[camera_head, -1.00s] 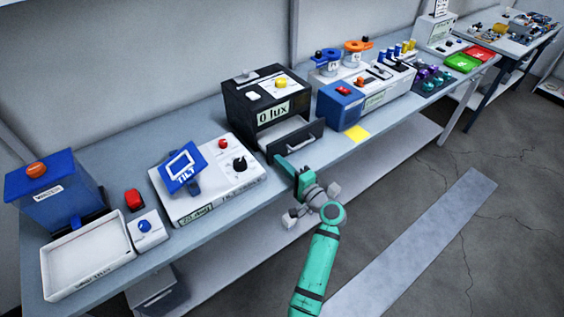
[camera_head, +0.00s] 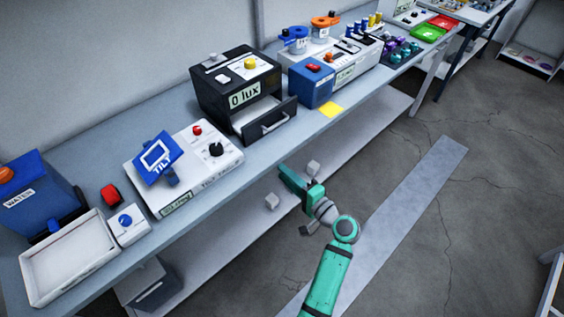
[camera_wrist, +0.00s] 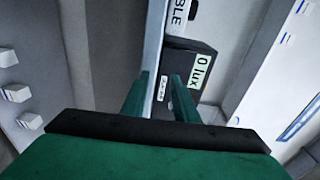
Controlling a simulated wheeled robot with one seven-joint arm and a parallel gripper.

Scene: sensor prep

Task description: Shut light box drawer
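The black light box (camera_head: 209,97) with a "0 lux" display stands on the bench. It also shows in the wrist view (camera_wrist: 182,62). Its drawer (camera_head: 270,124) is pulled out toward the bench's front edge, with its grey handle facing outward and its inside visible. My gripper (camera_head: 285,171) is in front of the bench edge, below and apart from the drawer front. In the wrist view its two green fingers (camera_wrist: 160,95) are spread with a gap between them, and nothing shows held. The drawer front is hard to make out in that view.
A blue box (camera_head: 308,88) with a red top and a yellow note (camera_head: 331,109) lie right of the drawer. The TILT device (camera_head: 215,168) stands on its left. Floor in front is open.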

